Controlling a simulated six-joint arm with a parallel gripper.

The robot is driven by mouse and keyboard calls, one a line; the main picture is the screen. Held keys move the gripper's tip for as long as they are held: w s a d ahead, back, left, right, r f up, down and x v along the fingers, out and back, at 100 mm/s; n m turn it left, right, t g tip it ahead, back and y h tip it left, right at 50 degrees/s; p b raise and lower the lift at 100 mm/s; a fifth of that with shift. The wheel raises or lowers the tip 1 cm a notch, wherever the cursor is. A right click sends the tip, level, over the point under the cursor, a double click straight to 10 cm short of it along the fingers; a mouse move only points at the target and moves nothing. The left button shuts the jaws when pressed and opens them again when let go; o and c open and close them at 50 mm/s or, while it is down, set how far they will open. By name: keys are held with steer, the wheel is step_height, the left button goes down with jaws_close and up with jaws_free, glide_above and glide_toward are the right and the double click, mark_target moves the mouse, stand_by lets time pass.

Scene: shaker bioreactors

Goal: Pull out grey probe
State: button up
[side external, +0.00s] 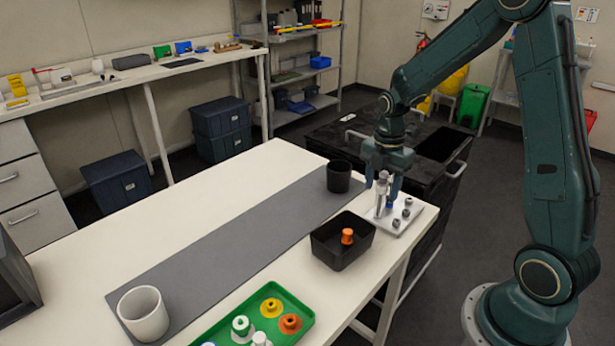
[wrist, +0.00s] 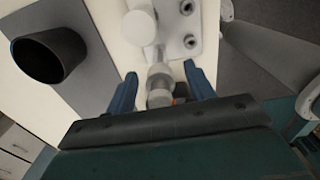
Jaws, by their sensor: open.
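A pale grey probe (side external: 381,196) stands upright on a light plate (side external: 388,227) with several round sockets, at the right corner of the table. In the wrist view the probe (wrist: 159,82) shows as a stack of pale and grey cylinders, with a small red spot near its lower end in the picture. My gripper (side external: 382,182) points down over the plate. Its two blue fingers are open, one on each side of the probe, with visible gaps in the wrist view (wrist: 160,72). The probe's base is hard to make out in the side view.
A black cup (side external: 339,177) stands left of the plate. A black bin (side external: 328,252) with an orange piece (side external: 347,237) is in front. A white cup (side external: 143,314) and a green tray (side external: 236,340) with coloured pieces are nearer. The grey mat (side external: 230,235) is mostly clear.

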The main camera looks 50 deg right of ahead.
steer(key=c, duration=1.1)
steer(key=shift+r, duration=4.9)
stand_by(2.0)
